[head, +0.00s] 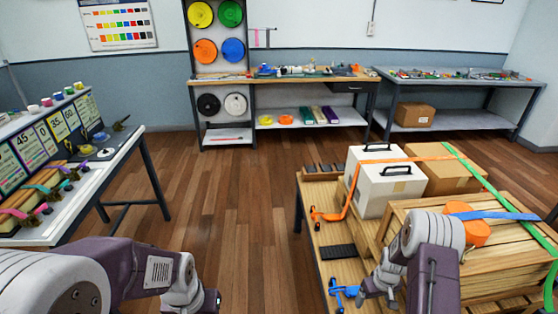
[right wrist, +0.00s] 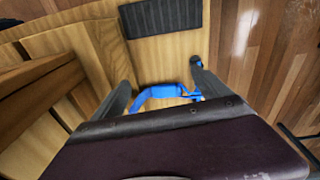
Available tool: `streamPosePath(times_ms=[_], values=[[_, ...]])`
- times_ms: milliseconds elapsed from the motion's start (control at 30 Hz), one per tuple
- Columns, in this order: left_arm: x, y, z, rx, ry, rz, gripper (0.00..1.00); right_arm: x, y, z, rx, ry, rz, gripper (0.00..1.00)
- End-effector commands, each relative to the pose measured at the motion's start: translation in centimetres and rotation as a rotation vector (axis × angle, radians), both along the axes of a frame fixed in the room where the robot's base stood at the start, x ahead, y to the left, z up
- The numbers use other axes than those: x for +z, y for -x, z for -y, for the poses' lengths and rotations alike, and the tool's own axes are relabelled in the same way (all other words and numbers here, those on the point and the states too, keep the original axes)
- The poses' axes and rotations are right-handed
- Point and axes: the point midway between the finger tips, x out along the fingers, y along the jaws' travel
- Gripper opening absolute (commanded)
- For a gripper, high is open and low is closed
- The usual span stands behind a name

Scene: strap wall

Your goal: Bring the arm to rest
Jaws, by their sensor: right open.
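My right arm (head: 435,255) reaches over the right-hand table, bent down at the wrist. Its gripper (head: 378,298) is open, just right of a blue ratchet buckle (head: 344,291) at the table's near left edge. In the right wrist view the spread fingers (right wrist: 160,78) stand on either side of the blue buckle (right wrist: 158,92); I cannot tell whether they touch it. My left arm (head: 110,275) stretches in from the lower left over the floor. Its gripper (head: 207,302) is cut by the bottom edge, so its jaws do not show.
The wooden table (head: 313,240) carries a white case (head: 377,190), a cardboard box (head: 447,176) and wooden crates (head: 490,270) with orange, green and blue straps. A black pad (head: 338,252) lies near its edge. A display bench (head: 75,205) stands left. The middle floor is clear.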

Motion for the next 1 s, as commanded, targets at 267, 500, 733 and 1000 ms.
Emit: streamPosePath(times_ms=[267, 500, 733, 1000], values=[[0.5, 0.0, 0.0, 0.0, 0.0, 0.0, 0.36, 8.6, -3.8, -3.3, 0.1, 0.036, 0.131, 0.87], [1.1, 0.0, 0.0, 0.0, 0.0, 0.0, 0.36, 19.1, -1.5, -9.7, 0.158, 0.025, 0.224, 0.87], [1.4, 0.0, 0.0, 0.0, 0.0, 0.0, 0.36, 23.2, 9.2, -13.9, 0.041, -0.04, 0.165, 0.87], [1.3, 0.0, 0.0, 0.0, 0.0, 0.0, 0.36, 21.2, 14.9, -13.7, -0.168, -0.061, 0.017, 0.87]])
